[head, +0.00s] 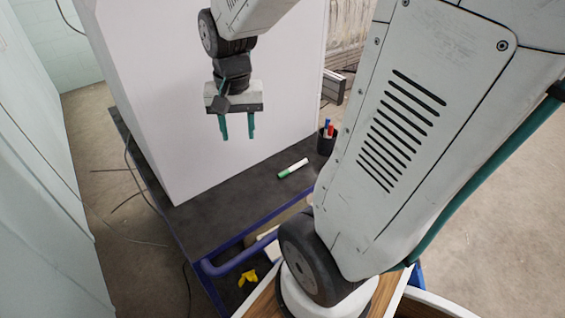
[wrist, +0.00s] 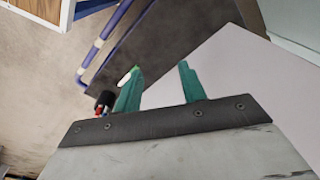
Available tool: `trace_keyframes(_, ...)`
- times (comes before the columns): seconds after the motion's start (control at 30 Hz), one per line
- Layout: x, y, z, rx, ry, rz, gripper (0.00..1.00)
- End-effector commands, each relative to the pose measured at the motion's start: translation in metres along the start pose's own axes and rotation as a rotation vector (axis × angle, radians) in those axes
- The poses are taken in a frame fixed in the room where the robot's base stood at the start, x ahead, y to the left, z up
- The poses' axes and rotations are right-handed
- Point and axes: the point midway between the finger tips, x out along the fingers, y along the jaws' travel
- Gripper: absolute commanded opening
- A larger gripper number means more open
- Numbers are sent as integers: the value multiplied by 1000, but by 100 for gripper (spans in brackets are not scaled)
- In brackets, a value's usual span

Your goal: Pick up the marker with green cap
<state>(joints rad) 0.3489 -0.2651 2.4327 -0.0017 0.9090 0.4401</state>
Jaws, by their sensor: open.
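The marker with green cap (head: 292,169) lies on the dark top of a cart in the head view. It has a white body, and its green end points to the lower left. In the wrist view a small part of the marker (wrist: 125,78) shows beside one finger, which hides the rest. My gripper (head: 238,138) hangs above the cart, up and to the left of the marker in the picture, with its two green fingers apart and nothing between them. The fingers also show in the wrist view (wrist: 160,80).
A black cup (head: 326,143) with red and blue markers stands on the cart right of the marker. A large white panel (head: 215,90) stands behind. The cart has a blue rail (head: 240,258) in front. A yellow object (head: 248,277) lies lower down. The dark top (head: 225,212) left of the marker is clear.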

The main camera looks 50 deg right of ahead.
Motion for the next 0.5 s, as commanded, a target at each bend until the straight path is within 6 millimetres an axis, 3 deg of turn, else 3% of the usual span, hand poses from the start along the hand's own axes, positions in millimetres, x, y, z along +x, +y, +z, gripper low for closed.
trace_keyframes(0.03, 18, 10, -21, 105, -15, 11, 41)
trace_keyframes(0.2, 80, 49, -80, 456, -29, 29, 41)
trace_keyframes(0.33, 128, 86, -111, 698, -37, 41, 41)
trace_keyframes(0.5, 176, 125, -131, 918, -42, 51, 41)
